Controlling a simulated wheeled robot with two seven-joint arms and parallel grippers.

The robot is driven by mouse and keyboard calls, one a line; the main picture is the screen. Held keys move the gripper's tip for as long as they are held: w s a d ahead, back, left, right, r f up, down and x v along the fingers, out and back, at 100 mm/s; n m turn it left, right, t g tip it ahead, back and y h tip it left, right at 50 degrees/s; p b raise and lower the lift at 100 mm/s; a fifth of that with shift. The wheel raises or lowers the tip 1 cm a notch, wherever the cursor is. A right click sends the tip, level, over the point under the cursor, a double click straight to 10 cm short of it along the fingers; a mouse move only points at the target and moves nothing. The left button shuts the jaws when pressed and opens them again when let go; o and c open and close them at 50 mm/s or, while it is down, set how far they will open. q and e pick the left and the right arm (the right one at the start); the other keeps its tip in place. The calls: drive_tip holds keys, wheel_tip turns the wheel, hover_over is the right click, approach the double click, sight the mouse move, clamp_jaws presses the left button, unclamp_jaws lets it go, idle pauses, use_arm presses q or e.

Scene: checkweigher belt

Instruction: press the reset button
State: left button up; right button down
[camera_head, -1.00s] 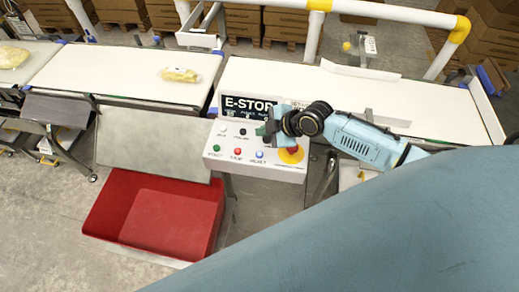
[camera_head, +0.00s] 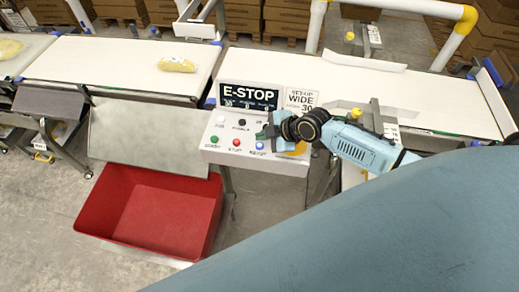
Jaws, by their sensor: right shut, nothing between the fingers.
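The white control panel (camera_head: 214,153) stands at the middle, in front of the belt. Its front row has a green button (camera_head: 214,140), a red button (camera_head: 236,143) and a blue button (camera_head: 260,145), whose small label appears to read RESET. My right gripper (camera_head: 268,134) is shut and empty, just behind and slightly right of the blue button in the picture. I cannot tell its height above the panel. The gripper and wrist cover most of the yellow disc (camera_head: 297,150) at the panel's right. My left gripper is not in view.
A display (camera_head: 248,96) reading E-STOP stands behind the panel, beside a white SET-UP WIDE card (camera_head: 301,99). A yellow pack (camera_head: 177,65) lies on the left belt (camera_head: 120,66). A red bin (camera_head: 150,215) is on the floor at lower left.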

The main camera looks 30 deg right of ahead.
sight(263, 146)
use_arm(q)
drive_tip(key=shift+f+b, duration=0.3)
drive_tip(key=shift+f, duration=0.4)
use_arm(e)
drive_tip(key=shift+f, duration=0.7)
idle(0.8)
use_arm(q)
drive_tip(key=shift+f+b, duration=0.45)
use_arm(e)
drive_tip(key=shift+f, duration=0.45)
use_arm(q)
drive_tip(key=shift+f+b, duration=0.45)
drive_tip(key=shift+b, duration=0.05)
use_arm(e)
drive_tip(key=shift+f, duration=0.55)
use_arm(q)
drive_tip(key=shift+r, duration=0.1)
use_arm(e)
drive_tip(key=shift+r, duration=0.1)
use_arm(q)
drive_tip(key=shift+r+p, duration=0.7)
drive_tip(key=shift+p, duration=0.1)
use_arm(e)
drive_tip(key=shift+r, duration=0.85)
